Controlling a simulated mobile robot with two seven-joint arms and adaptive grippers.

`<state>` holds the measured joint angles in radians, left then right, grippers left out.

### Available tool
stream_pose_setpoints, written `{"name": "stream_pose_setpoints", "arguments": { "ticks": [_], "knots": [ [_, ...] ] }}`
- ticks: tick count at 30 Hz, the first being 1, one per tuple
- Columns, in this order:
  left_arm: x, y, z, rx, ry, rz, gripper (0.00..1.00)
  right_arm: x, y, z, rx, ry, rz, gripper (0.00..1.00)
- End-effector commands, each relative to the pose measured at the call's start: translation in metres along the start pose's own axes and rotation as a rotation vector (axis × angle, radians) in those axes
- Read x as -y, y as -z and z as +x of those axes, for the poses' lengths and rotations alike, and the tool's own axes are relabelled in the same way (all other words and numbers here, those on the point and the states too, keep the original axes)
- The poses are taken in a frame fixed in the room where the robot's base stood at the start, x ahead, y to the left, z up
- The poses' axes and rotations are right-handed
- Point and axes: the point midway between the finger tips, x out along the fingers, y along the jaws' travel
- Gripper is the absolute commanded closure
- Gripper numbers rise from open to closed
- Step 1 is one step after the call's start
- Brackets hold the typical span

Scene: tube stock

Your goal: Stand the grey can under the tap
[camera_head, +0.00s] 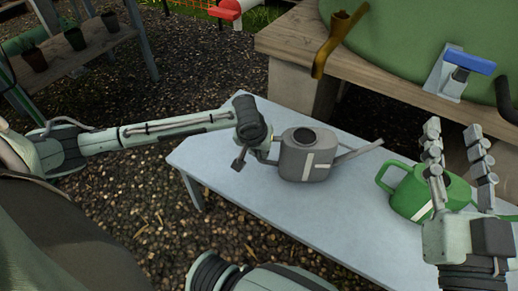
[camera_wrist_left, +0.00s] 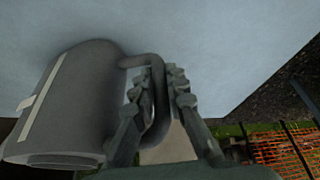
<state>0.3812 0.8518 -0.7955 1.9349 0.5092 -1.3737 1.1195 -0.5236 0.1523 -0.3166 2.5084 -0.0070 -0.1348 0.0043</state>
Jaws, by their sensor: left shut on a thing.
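The grey can (camera_head: 304,162) is upright, with a pale stripe mark and a spout to the right. It is at the blue-grey table (camera_head: 226,160); I cannot tell whether it touches the top. My left gripper (camera_head: 262,148) is at the can's left side. In the left wrist view its fingers (camera_wrist_left: 160,100) are closed around the handle of the grey can (camera_wrist_left: 75,105).
The green can (camera_head: 408,190) stands on the table's right part. A blue-handled fitting (camera_head: 468,62) is at the ledge's right. The wooden ledge (camera_head: 300,40) and green tank (camera_head: 410,30) bound the back. Shelves with dark pots (camera_head: 75,38) are at far left.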

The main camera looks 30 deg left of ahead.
Motion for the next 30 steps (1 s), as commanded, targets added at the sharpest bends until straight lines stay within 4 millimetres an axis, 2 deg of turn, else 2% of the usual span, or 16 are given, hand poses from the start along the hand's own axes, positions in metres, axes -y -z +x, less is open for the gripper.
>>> {"name": "stream_pose_setpoints", "arguments": {
  "ticks": [30],
  "knots": [
    [-0.0003, -0.0018, 0.0046, 0.0, -0.001, -0.001, 1.0, 0.0003, 0.0092, 0.0025, 0.0, 0.0, 0.0, 0.6]
  ]
}}
